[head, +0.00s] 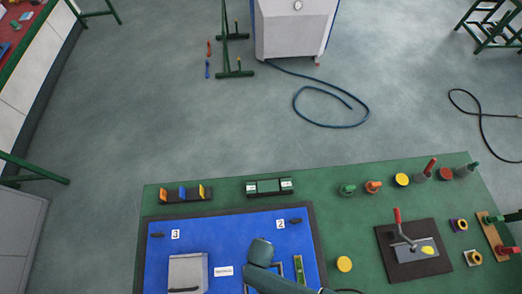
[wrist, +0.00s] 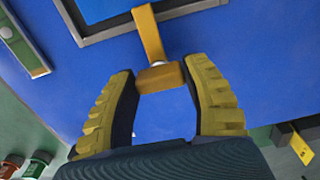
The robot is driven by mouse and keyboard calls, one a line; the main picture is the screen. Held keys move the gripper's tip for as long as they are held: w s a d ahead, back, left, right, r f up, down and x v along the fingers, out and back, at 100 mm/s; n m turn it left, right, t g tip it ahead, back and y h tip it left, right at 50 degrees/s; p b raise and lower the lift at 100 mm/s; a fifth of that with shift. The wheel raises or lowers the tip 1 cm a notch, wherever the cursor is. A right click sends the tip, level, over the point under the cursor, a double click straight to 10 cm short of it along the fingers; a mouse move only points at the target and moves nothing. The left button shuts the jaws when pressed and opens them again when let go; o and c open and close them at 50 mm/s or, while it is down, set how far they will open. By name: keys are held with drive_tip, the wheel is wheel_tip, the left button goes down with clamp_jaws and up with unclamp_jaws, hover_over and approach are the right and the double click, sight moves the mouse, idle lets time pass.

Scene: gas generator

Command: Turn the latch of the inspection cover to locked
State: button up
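The latch (wrist: 150,35) is an orange-yellow lever in the wrist view. Its narrow arm runs from the grey-framed cover (wrist: 185,9) at the top edge down to a block-shaped grip (wrist: 160,77). My gripper (wrist: 160,74) has its two yellow ribbed fingers on either side of that grip, with their dark inner pads appearing to touch it. The latch arm overlaps the cover's frame. Blue panel shows between the fingers below the grip. In the head view my arm hides the latch and the fingertips.
The blue panel (head: 215,240) lies on a green table (head: 370,190). A grey box (head: 188,268) is to the left on it. A red-handled lever (head: 398,220) and several coloured knobs stand to the right. A green-and-white strip (head: 269,187) lies behind the panel.

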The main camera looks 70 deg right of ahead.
drive_tip(key=o, duration=0.4)
wheel_tip(320, 180, up, 12)
drive_tip(key=shift+r, duration=0.1)
idle(0.7)
